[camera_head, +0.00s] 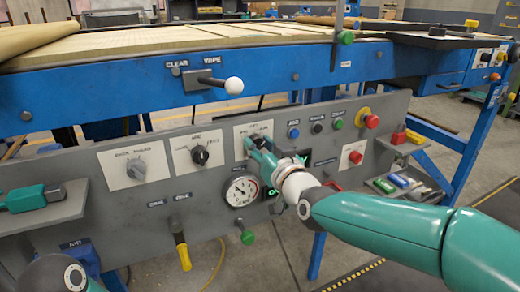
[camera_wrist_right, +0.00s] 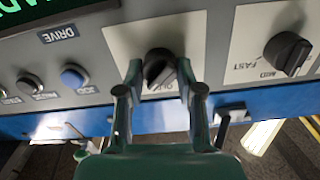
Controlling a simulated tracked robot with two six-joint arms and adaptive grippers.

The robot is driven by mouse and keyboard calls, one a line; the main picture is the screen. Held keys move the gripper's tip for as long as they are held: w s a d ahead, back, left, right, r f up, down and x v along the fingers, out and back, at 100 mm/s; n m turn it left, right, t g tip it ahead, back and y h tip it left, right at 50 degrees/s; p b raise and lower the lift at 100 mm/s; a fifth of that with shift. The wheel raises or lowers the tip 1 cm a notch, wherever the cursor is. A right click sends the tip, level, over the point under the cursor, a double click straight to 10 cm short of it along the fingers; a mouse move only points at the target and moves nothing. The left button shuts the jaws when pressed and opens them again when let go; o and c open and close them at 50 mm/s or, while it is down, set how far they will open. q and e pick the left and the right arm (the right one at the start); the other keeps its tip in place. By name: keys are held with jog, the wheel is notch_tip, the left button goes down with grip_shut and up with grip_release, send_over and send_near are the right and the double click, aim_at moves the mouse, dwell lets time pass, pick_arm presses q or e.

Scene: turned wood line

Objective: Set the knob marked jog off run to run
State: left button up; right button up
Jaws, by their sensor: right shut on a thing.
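The jog off run knob (camera_wrist_right: 158,68) is black and sits on a pale plate in the right wrist view, which sees the panel upside down. My right gripper (camera_wrist_right: 157,80) has a finger on each side of it and is shut on it. In the head view my right gripper (camera_head: 250,145) covers the knob; only the top and edges of its pale plate (camera_head: 252,129) show. The pointer's exact setting is hard to read, as the fingers and gripper hide most of the lettering. My left gripper is not in view.
A speed knob (camera_head: 200,155) and another selector knob (camera_head: 136,169) are to the left on the grey panel. A gauge (camera_head: 241,190) is just below my gripper. Push buttons (camera_head: 293,132) and a red mushroom button (camera_head: 371,121) are to the right. A white-balled lever (camera_head: 234,86) projects above.

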jog(key=shift+f, duration=0.15)
jog(key=o, duration=1.1)
jog(key=shift+o, duration=0.2)
jog(key=v, duration=1.2)
